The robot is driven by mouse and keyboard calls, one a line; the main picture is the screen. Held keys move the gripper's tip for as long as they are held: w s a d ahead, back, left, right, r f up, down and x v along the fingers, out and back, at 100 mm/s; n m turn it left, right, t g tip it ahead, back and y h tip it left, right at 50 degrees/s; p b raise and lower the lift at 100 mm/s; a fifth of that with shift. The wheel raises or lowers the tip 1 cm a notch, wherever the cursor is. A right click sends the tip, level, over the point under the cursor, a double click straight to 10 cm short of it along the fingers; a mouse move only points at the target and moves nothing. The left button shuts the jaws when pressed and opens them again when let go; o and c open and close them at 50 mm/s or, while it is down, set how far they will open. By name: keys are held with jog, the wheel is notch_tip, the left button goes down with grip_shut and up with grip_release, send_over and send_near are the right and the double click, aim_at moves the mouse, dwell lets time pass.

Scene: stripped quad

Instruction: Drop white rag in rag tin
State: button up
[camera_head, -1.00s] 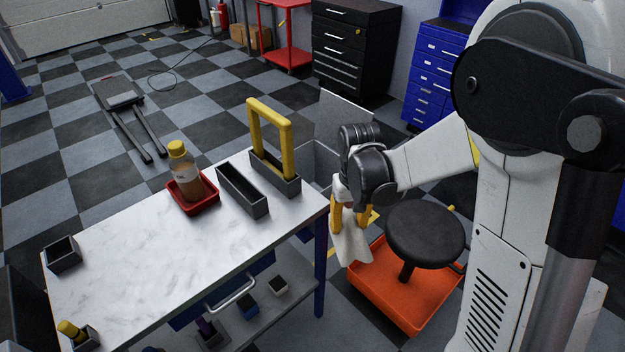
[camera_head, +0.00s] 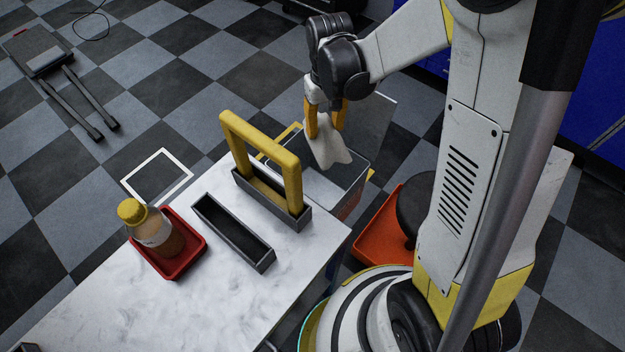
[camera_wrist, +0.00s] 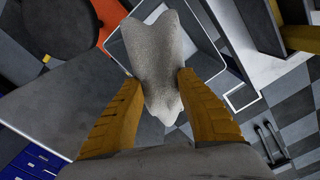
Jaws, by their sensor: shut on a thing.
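My gripper (camera_head: 324,112) is shut on the white rag (camera_head: 327,146), which hangs down from its yellow fingers. In the wrist view the rag (camera_wrist: 158,60) is pinched between the two fingertips (camera_wrist: 164,80). Below it stands the open rag tin (camera_head: 345,190), a grey box with its lid (camera_head: 370,118) raised at the back. The rag hangs above the tin's opening in the head view, apart from its rim as far as I can tell. The tin's rim (camera_wrist: 212,52) shows behind the rag in the wrist view. The tin's inside is partly hidden by the rag.
A marble-topped table (camera_head: 130,315) stands left of the tin. On it are a yellow-handled holder (camera_head: 268,165), an empty grey tray (camera_head: 232,232) and a bottle (camera_head: 150,228) in a red tray (camera_head: 199,254). An orange stool base (camera_head: 378,240) is right of the tin.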

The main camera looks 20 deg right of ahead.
notch_tip(320, 180, down, 6)
jog(key=b, duration=0.4)
jog(key=shift+s+r, duration=0.1)
jog(key=shift+s, duration=0.05)
jog(key=shift+r, duration=0.1)
jog(key=o, duration=1.3)
jog(key=shift+c, duration=0.2)
notch_tip(320, 180, up, 12)
